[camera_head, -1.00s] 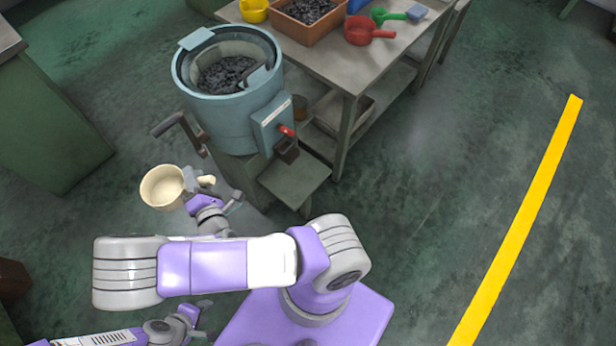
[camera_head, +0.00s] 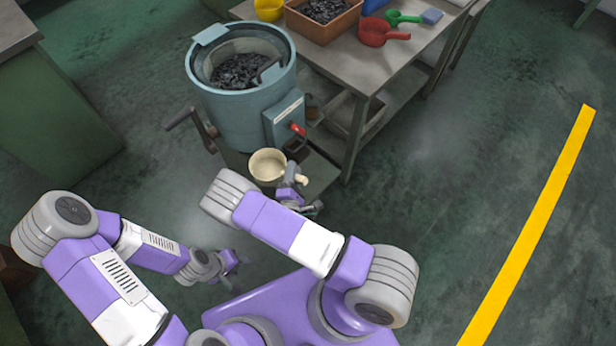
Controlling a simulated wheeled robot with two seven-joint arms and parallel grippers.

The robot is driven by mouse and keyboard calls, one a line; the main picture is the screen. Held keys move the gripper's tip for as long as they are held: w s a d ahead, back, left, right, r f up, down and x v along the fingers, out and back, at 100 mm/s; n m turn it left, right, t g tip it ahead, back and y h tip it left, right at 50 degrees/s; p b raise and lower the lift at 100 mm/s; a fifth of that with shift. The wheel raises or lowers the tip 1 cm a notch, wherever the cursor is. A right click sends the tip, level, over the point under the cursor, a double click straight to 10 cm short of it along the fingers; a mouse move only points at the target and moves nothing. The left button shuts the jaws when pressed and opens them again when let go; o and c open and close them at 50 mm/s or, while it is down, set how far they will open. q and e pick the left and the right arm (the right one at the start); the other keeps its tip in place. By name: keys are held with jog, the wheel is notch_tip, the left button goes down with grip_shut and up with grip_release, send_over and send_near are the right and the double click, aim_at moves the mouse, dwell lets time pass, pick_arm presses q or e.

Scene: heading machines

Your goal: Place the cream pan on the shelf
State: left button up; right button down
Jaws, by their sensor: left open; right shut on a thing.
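The cream pan (camera_head: 267,165) is round and looks upright, its open top facing up. It appears in front of the blue-grey machine's lower part. My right gripper (camera_head: 292,174) is shut on the pan's handle side. A flat grey-green shelf (camera_head: 322,174) juts out low on the machine, below its spout; the pan and my gripper overlap it in the picture. I cannot tell whether the pan touches it. My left gripper (camera_head: 232,262) is open and empty, lower left of the pan.
The blue-grey machine (camera_head: 245,115) holds dark pieces and has a crank (camera_head: 190,124) on its left. A table (camera_head: 375,75) on the right bears an orange bin (camera_head: 325,28), a red scoop (camera_head: 380,33) and a green brush (camera_head: 405,17). Open floor lies right, with a yellow line (camera_head: 535,220).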

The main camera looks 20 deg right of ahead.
jog(key=s+d+f+m+g+h+b, duration=0.1)
jog(key=s+f, duration=0.4)
jog(key=f, duration=0.3)
jog(key=s+d+f+m+g+h, duration=0.15)
jog(key=s+f, duration=0.25)
jog(key=f, duration=0.5)
jog(key=shift+n+t, duration=0.25)
jog(key=shift+t, duration=0.1)
jog(key=f+b+x, duration=0.1)
jog(key=b+x, duration=0.1)
jog(key=x, duration=0.3)
jog(key=f+b+x, duration=0.1)
jog(key=b+x, duration=0.1)
jog(key=x, duration=0.4)
jog(key=f+b+x, duration=0.1)
jog(key=b+x, duration=0.1)
jog(key=x, duration=0.4)
jog(key=shift+a+f+b, duration=0.1)
jog(key=shift+f+b, duration=0.3)
jog(key=shift+r, duration=0.1)
jog(key=c, duration=0.8)
grip_release()
jog(key=shift+c, duration=0.2)
